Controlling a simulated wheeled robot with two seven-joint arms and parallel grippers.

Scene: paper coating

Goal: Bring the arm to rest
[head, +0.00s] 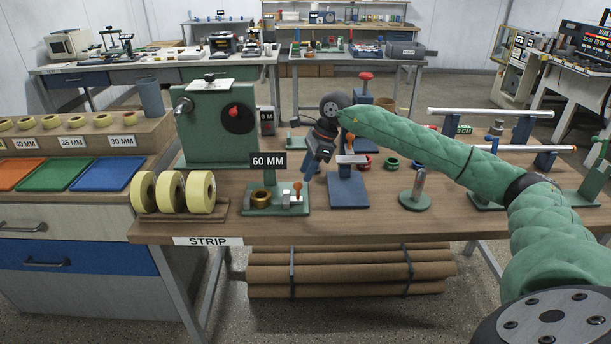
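My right arm, in a green padded sleeve (440,155), reaches in from the lower right over the wooden bench in the head view. Its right gripper (312,166) points down above the bench, just left of a blue stand with a pale top plate (347,182). The fingers are small and dark, and I cannot tell whether they are apart or closed. No held object can be made out. My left gripper is not in view.
The bench (330,228) holds a green machine (215,120), tape rolls (172,192), a green "60 MM" fixture (278,203), a metal post on a round base (416,190) and roller stands (487,190) at right. The front edge between fixture and post is fairly clear.

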